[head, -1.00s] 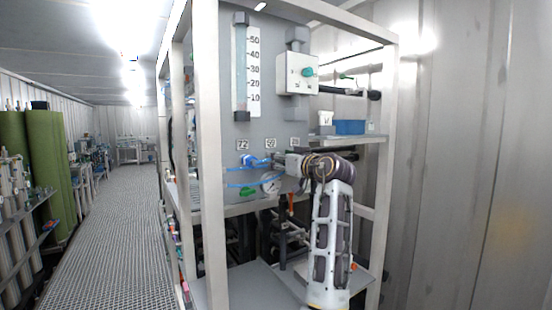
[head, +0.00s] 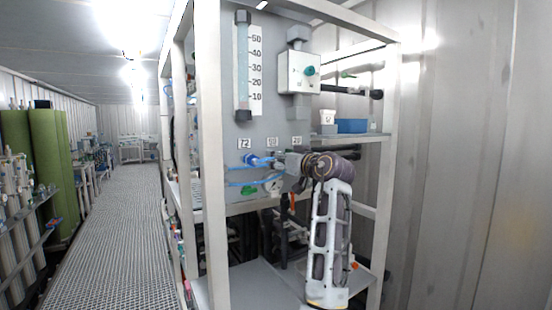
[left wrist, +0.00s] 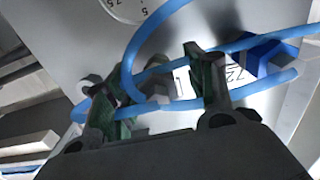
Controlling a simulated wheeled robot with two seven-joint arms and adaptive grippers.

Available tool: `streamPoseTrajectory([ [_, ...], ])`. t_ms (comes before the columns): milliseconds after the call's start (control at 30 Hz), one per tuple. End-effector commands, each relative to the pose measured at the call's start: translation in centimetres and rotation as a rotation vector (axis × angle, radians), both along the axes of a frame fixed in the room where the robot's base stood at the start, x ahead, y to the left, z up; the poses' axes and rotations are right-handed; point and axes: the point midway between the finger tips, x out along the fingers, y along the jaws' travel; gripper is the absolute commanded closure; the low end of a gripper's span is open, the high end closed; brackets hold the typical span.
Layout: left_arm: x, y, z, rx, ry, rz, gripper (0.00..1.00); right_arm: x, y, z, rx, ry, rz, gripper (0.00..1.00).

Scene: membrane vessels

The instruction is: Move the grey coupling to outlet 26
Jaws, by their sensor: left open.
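My left gripper (head: 279,162) is open beside the grey panel, below the row of number labels. It also shows in the left wrist view (left wrist: 150,80), with its green-lined fingers apart. A small grey piece (left wrist: 153,88), perhaps the grey coupling, lies between or behind the fingers; I cannot tell whether they touch it. A blue hose (left wrist: 140,45) loops past the fingers. A blue fitting (left wrist: 268,57) sits by the label 72 (head: 244,143). The middle label (head: 271,142) and the right label (head: 297,140) are too small to read surely. The outlet at the right label is hidden by my arm.
A steel frame post (head: 209,150) stands left of the panel. A white box with a teal knob (head: 299,72) is above. A blue bin (head: 352,126) stands on the right shelf.

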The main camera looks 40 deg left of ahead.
Motion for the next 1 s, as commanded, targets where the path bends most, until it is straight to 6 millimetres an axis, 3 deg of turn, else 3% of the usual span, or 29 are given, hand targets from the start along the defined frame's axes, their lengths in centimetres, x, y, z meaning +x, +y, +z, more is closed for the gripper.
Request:
streamPoseTrajectory([
  [467,0.0,0.0,0.0,0.000,0.000,-0.001,0.46,0.0,-1.4,0.0,-0.015,-0.001,0.004,0.67],
  [900,0.0,0.0,0.0,0.000,0.000,0.000,1.00,0.1,-0.8,0.0,-0.008,-0.001,0.001,0.67],
  [1000,0.0,0.0,0.0,0.000,0.000,0.000,1.00,0.1,-0.3,0.0,-0.003,-0.001,0.000,0.67],
])
